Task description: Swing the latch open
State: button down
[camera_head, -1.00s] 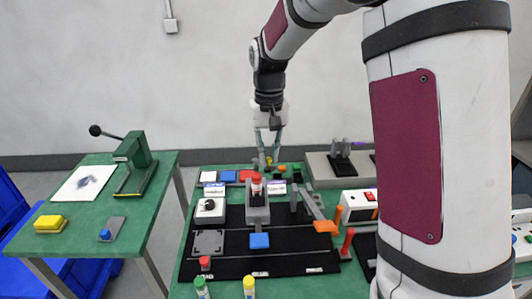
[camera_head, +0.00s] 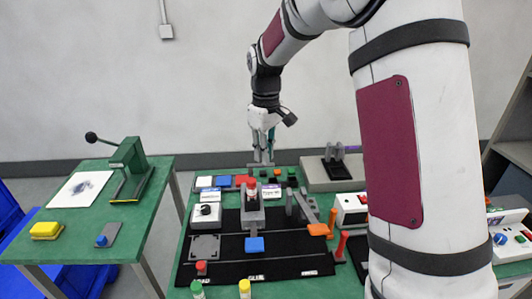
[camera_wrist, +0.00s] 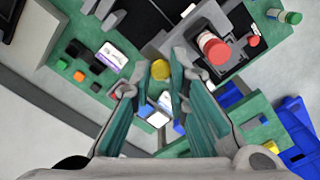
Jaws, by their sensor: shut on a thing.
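A grey bar with an orange end (camera_head: 318,229) stands on the black mat, right of the grey block; it looks like the latch, slanting from upright grey plates. The grey block (camera_head: 253,219) holds a red-topped cylinder (camera_head: 251,187), which also shows in the wrist view (camera_wrist: 213,47). My gripper (camera_head: 262,162) is at the back of the green table, fingers down, behind the block and apart from the orange end. In the wrist view its fingertips close around a small yellow round thing (camera_wrist: 160,69). The head view does not show that thing clearly.
Red and blue pads and small coloured blocks lie along the back edge. A side table (camera_head: 100,208) with a green press stands left.

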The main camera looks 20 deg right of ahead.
jog(key=shift+w+r, duration=0.1)
dwell(0.4)
jog(key=c, duration=1.5)
grip_release()
jog(key=shift+c, duration=0.2)
notch_tip(320, 180, up, 12)
jog(key=shift+a, duration=0.1)
jog(key=s+a+r+m+t, duration=0.1)
jog(key=s+a+r, duration=0.1)
jog(key=s, duration=0.6)
jog(key=s+a+r+m+t, duration=0.2)
jog(key=s+r, duration=0.1)
jog(key=s, duration=0.6)
jog(key=s+f+m+t, duration=0.1)
jog(key=s+f, duration=0.2)
jog(key=s, duration=0.3)
jog(key=s+a+f+m+t, duration=0.1)
jog(key=s+f, duration=0.2)
jog(key=s, duration=0.4)
